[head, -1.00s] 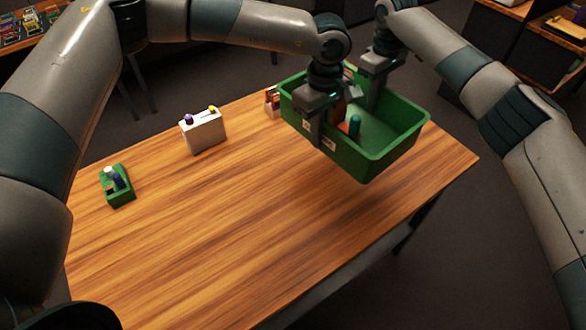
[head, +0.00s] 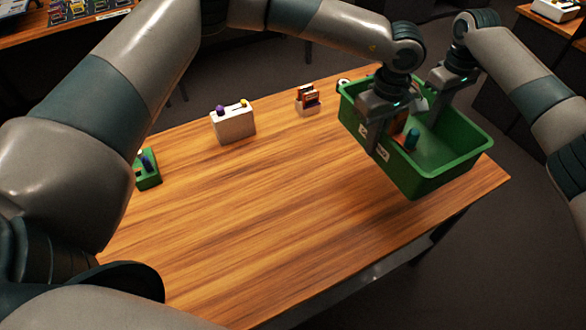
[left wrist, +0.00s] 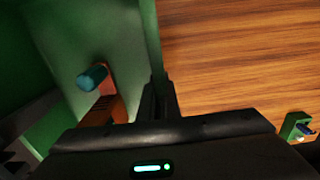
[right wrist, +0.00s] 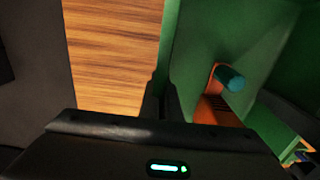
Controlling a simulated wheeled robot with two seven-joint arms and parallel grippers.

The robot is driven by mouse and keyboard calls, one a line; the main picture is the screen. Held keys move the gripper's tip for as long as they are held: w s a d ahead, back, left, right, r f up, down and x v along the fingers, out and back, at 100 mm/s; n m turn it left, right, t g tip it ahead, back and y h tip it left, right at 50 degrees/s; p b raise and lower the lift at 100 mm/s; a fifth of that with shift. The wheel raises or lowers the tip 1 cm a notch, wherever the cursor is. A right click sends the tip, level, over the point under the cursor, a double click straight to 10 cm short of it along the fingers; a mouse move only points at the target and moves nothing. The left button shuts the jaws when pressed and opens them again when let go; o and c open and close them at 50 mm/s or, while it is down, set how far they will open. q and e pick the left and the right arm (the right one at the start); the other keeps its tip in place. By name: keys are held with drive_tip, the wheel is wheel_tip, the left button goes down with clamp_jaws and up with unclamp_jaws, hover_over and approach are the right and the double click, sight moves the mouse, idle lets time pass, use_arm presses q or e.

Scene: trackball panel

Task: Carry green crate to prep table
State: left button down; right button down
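The green crate (head: 455,175) is at the right end of a wooden table (head: 250,220). I cannot tell whether its base touches the tabletop. Inside it is an orange block with a teal cylinder (head: 411,139), also seen in the left wrist view (left wrist: 92,78) and the right wrist view (right wrist: 230,77). My left gripper (head: 376,148) is shut on the crate's left wall, which shows between its fingers in the left wrist view. My right gripper (head: 436,90) is at the crate's far wall, and its fingers are shut on that wall in the right wrist view.
On the table stand a white box with purple and yellow knobs (head: 233,125), a small orange-brown item on a pale base (head: 307,101) and a green block with pegs (head: 147,172). A white round item (head: 343,84) is behind the crate. The table's middle and front are clear.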

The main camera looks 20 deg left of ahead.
use_arm(q)
drive_tip(key=shift+f, duration=0.15)
use_arm(e)
drive_tip(key=shift+d+f, duration=0.15)
